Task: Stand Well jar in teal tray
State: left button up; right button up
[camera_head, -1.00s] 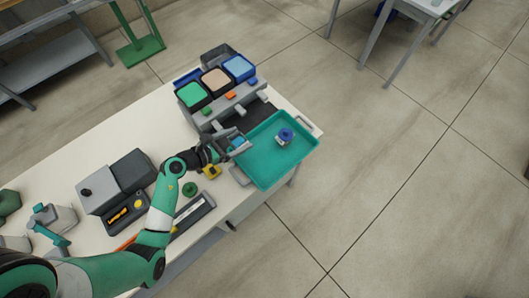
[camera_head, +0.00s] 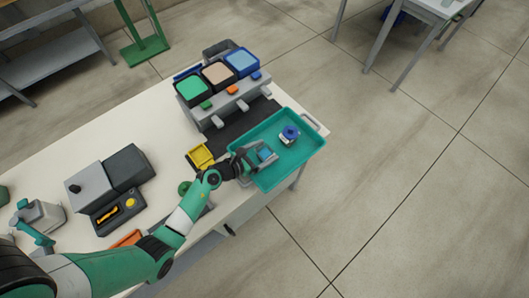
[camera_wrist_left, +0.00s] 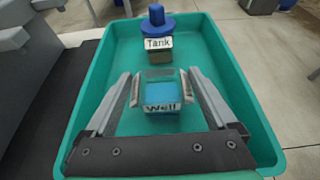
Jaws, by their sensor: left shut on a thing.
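The Well jar (camera_wrist_left: 160,93) is a clear jar with blue contents and a white label reading "Well". My left gripper (camera_wrist_left: 160,88) is shut on it, one finger on each side. In the wrist view the jar is upright over the floor of the teal tray (camera_wrist_left: 85,90); I cannot tell whether it touches the floor. In the head view the left gripper (camera_head: 262,153) is over the near-left part of the tray (camera_head: 312,145), with the jar's blue (camera_head: 265,154) between the fingers. The Tank jar (camera_wrist_left: 158,42), with a blue lid, stands farther back in the tray. My right gripper is not in view.
A dispenser rack with green (camera_head: 192,88), beige (camera_head: 217,75) and blue (camera_head: 242,62) bins stands behind the tray. A yellow container (camera_head: 201,157) is left of the tray.

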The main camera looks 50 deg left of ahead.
pick_arm(q)
jog(key=shift+f, duration=0.1)
jog(key=o, duration=1.1)
jog(key=shift+s+r, duration=0.15)
jog(key=shift+r, duration=0.2)
jog(key=p+v, duration=0.4)
jog(key=v, duration=0.7)
jog(key=shift+s, duration=0.25)
jog(key=shift+r, duration=0.1)
